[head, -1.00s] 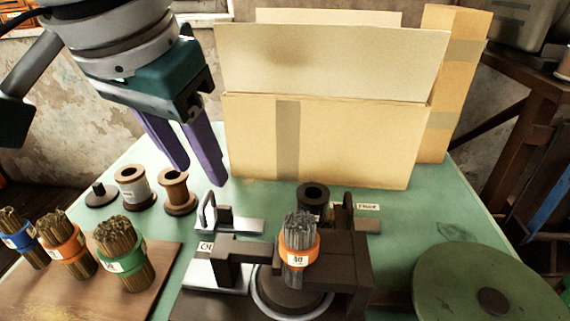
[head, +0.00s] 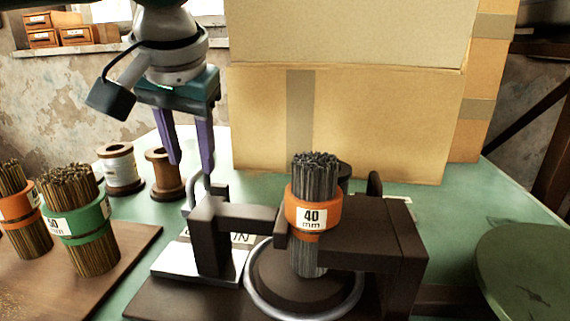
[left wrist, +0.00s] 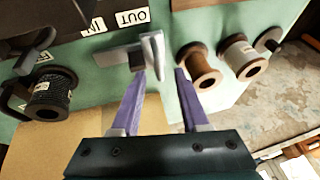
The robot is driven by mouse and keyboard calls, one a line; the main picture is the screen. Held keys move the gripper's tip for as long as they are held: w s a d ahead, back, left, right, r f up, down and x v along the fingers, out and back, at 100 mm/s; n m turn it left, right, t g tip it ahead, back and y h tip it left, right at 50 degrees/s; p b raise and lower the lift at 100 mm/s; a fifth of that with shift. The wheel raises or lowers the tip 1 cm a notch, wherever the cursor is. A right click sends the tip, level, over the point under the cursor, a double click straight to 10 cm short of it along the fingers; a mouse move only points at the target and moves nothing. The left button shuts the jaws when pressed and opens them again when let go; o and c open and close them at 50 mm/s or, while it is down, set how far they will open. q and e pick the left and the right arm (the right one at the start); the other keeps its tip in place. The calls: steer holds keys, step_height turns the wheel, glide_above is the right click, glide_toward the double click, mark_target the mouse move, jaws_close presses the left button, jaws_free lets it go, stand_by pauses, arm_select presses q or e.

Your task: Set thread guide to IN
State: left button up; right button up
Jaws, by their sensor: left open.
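The thread guide (head: 196,192) is a pale metal slide with an upright looped handle, behind the press's dark arm. In the left wrist view the guide's handle (left wrist: 153,56) stands beside the OUT label (left wrist: 132,16), farther from the IN label (left wrist: 92,26). The IN label also shows in part in the head view (head: 240,238); OUT is hidden there. My left gripper (head: 191,166) points down, open and empty, with its purple fingers just above and behind the handle. In the left wrist view the left gripper's fingertips (left wrist: 159,74) lie around the handle's near end, with no clear contact.
The dark press (head: 400,235) holds a wire bundle with an orange 40 mm ring (head: 313,214). Cardboard boxes (head: 350,120) stand behind. Spools (head: 165,176) stand left of the guide, and banded bundles (head: 78,215) on a board at the left. A green disc (head: 530,275) is at right.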

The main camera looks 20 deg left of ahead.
arm_select(q)
steer(key=shift+x, duration=1.2)
steer(key=shift+c, duration=0.2)
jaws_close()
steer(key=shift+r, duration=0.1)
